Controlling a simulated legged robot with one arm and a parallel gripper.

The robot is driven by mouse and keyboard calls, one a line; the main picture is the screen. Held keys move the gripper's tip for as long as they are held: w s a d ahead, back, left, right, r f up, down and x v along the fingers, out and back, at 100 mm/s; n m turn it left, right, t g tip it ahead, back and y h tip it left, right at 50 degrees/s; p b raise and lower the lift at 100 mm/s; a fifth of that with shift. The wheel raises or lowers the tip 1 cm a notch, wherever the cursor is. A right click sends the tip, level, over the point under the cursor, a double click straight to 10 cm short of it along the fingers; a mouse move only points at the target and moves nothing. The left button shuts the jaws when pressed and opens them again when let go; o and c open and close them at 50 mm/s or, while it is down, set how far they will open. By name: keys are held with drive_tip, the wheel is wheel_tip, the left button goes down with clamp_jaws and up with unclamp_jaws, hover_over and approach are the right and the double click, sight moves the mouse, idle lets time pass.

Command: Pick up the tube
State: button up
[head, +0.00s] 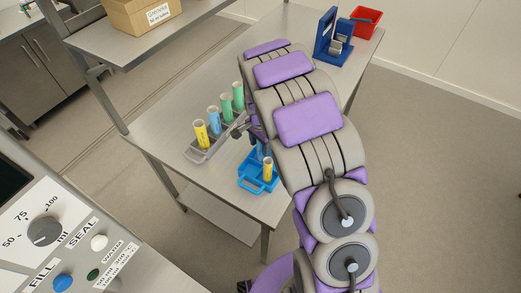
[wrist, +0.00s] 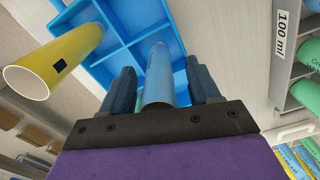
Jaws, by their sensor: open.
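A blue tube (wrist: 159,88) stands between the two fingers of my open gripper (wrist: 161,72) in the wrist view. I see gaps on both sides, so the fingers do not grip it. Its lower end is by a blue tray (wrist: 96,13) with compartments. A yellow tube (wrist: 52,62) stands in the same tray to the left. In the head view, the blue tray (head: 250,180) sits near the table's front edge, with the yellow tube (head: 268,168) in it. My arm hides most of my gripper and the blue tube there.
A grey rack (head: 211,150) with yellow, blue and green tubes stands behind the tray. A blue device (head: 325,40) and red bin (head: 367,20) are at the table's far end. A cardboard box (head: 140,14) rests on a shelf. A control panel (head: 60,235) is at the front left.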

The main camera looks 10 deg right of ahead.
drive_tip(key=shift+f, duration=0.4)
drive_tip(key=shift+r, duration=0.1)
drive_tip(key=shift+c, duration=0.4)
drive_tip(key=c, duration=1)
